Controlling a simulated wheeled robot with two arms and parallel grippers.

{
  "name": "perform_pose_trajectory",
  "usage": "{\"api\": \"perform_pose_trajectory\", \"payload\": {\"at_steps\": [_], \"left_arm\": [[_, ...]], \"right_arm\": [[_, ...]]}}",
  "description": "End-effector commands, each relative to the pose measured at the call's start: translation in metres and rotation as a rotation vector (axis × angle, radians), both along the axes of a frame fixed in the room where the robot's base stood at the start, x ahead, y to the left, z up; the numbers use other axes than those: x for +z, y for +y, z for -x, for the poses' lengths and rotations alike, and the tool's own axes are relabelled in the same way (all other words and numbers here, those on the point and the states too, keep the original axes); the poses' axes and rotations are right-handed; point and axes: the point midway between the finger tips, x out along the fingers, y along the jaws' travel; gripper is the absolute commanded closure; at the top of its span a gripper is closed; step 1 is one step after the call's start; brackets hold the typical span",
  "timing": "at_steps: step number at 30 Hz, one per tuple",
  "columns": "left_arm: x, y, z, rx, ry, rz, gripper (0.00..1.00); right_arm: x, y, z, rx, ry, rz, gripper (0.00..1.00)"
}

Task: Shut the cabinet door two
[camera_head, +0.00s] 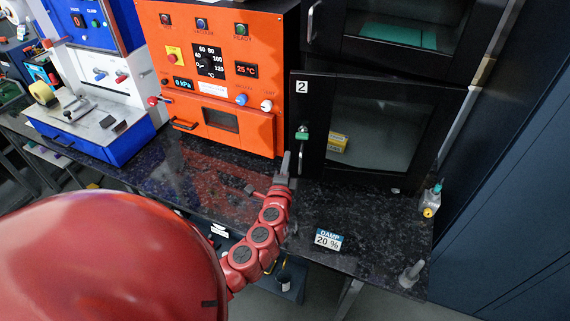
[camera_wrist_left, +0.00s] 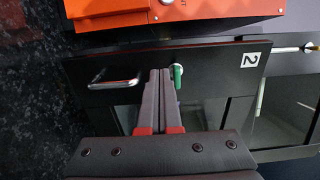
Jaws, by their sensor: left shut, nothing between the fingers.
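Cabinet door two (camera_head: 350,82) is a black-framed glass door marked "2" at the right of the head view. Its frame also shows in the left wrist view (camera_wrist_left: 215,60). It looks close to the cabinet front, but I cannot tell whether it is fully shut. A metal bar handle (camera_head: 301,172) and a green latch knob (camera_head: 302,135) sit on its left side. My left gripper (camera_head: 285,164) is shut and empty, by the lower left of the door. In the left wrist view its fingertips (camera_wrist_left: 160,72) lie between handle and green knob; contact is unclear. My right gripper is not in view.
An orange oven (camera_head: 270,90) stands left of the door. A dark speckled counter (camera_head: 200,175) runs below, with a "DAMP 20 %" sign (camera_head: 328,239) and a small grey bottle (camera_head: 431,200). A yellow box (camera_head: 338,143) shows behind the glass. Another black door (camera_head: 325,40) is above.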

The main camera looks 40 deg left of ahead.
Motion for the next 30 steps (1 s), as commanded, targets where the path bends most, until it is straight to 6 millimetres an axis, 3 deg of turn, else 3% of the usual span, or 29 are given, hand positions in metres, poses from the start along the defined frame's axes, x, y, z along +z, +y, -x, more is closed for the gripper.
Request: {"api": "perform_pose_trajectory", "payload": {"at_steps": [9,15,30], "left_arm": [[0.003,0.026,-0.046,0.004,-0.001,0.003,1.0],[0.002,0.036,-0.065,0.002,-0.003,0.003,1.0],[-0.001,0.041,-0.074,0.001,0.001,0.0,1.0]], "right_arm": [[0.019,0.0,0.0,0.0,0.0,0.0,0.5],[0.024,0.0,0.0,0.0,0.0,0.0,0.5],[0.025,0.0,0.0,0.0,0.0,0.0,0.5]]}}
